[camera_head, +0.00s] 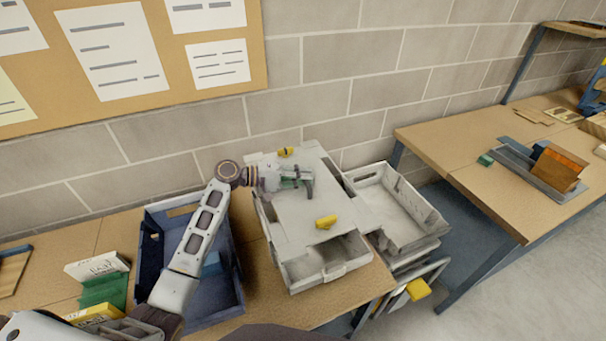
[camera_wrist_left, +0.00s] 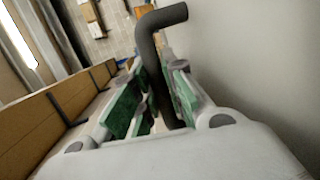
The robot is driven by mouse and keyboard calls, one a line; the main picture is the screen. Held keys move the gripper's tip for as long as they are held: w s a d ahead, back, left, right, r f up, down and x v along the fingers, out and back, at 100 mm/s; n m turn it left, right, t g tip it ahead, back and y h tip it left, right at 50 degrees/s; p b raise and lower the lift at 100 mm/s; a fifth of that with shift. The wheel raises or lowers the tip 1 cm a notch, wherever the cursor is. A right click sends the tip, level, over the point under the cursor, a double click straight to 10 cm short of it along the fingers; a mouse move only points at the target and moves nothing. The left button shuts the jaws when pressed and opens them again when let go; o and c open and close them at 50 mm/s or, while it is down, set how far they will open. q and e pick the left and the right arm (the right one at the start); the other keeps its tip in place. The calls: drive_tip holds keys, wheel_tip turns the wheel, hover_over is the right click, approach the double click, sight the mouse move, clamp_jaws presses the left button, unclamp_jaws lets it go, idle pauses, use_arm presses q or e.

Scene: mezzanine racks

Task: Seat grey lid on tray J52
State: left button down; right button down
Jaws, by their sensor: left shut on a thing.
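The light grey lid (camera_head: 302,208) lies over a light grey tray (camera_head: 336,268) on the wooden table against the wall. The front of the tray shows uncovered. I cannot tell whether the lid rests on the rim all round. No J52 marking is legible. My left gripper (camera_head: 300,180) is at the lid's upper middle, shut on the lid's dark handle. In the left wrist view the bent dark handle (camera_wrist_left: 163,17) stands between the green finger pads, with the lid's pale surface (camera_wrist_left: 245,60) at right. My right gripper is out of view.
Yellow pieces sit at the lid's far (camera_head: 285,152) and near (camera_head: 326,221) sides. A blue crate (camera_head: 236,303) stands left, below my arm. An open grey tray (camera_head: 432,222) stands close on the right. A second table (camera_head: 480,190) is beyond a gap.

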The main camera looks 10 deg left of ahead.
sight(303, 189)
use_arm(q)
drive_tip(key=shift+f+b, duration=0.3)
drive_tip(key=shift+f, duration=0.45)
drive_tip(key=shift+f+b, duration=0.65)
drive_tip(key=shift+f, duration=1.05)
drive_tip(key=shift+f, duration=0.15)
drive_tip(key=shift+f+b, duration=2.1)
drive_tip(key=shift+f, duration=0.65)
drive_tip(key=shift+f+b, duration=0.4)
drive_tip(key=shift+f, duration=0.2)
drive_tip(key=shift+s+f, duration=0.1)
drive_tip(key=shift+f, duration=0.05)
drive_tip(key=c, duration=1.7)
unclamp_jaws()
drive_tip(key=shift+d, duration=0.1)
drive_tip(key=shift+c, duration=0.2)
